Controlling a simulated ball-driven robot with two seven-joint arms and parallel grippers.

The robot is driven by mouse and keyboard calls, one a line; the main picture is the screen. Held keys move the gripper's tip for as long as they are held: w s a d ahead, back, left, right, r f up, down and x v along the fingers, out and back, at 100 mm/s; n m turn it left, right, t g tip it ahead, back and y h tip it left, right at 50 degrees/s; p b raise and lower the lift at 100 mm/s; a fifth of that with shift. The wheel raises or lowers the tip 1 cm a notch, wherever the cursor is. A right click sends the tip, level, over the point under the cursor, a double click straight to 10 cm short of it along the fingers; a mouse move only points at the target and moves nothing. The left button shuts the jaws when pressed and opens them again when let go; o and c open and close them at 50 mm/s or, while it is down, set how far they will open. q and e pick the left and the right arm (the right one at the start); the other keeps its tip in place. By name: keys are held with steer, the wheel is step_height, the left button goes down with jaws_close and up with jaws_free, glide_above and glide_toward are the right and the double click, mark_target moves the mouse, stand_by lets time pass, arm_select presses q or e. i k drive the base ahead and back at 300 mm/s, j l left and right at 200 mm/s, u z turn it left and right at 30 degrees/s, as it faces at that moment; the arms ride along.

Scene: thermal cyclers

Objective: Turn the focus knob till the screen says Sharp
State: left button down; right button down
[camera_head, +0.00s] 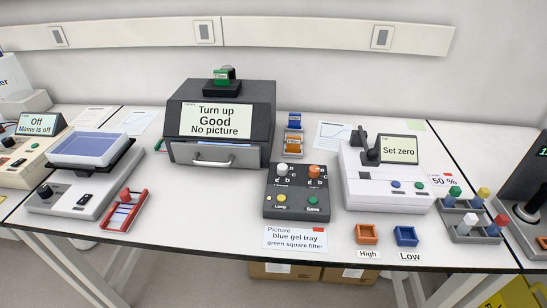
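The dark imaging cabinet (222,125) stands at the back centre. Its screen (211,119) reads "Turn up", "Good", "No picture". In front and to the right is a dark control box (296,202). It has a white knob (282,170) on the left and an orange knob (317,172) on the right. Their labels are too small to read, so I cannot tell which one is the focus knob. Below them are a yellow button (283,198) marked Lamp and a green button (313,201) marked Save. Neither of my grippers is in view.
A card (295,238) reading "Picture, blue gel tray, green square filter" lies in front of the box. A white instrument (390,192) reading "Set zero" stands right, with orange (367,234) and blue (406,236) holders before it. A red rack (123,212) lies left.

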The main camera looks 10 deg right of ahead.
mark_target(282, 169)
steer(key=l+z, duration=0.25)
steer(key=z, duration=0.25)
steer(key=i+l+z, duration=0.15)
steer(key=z, duration=0.35)
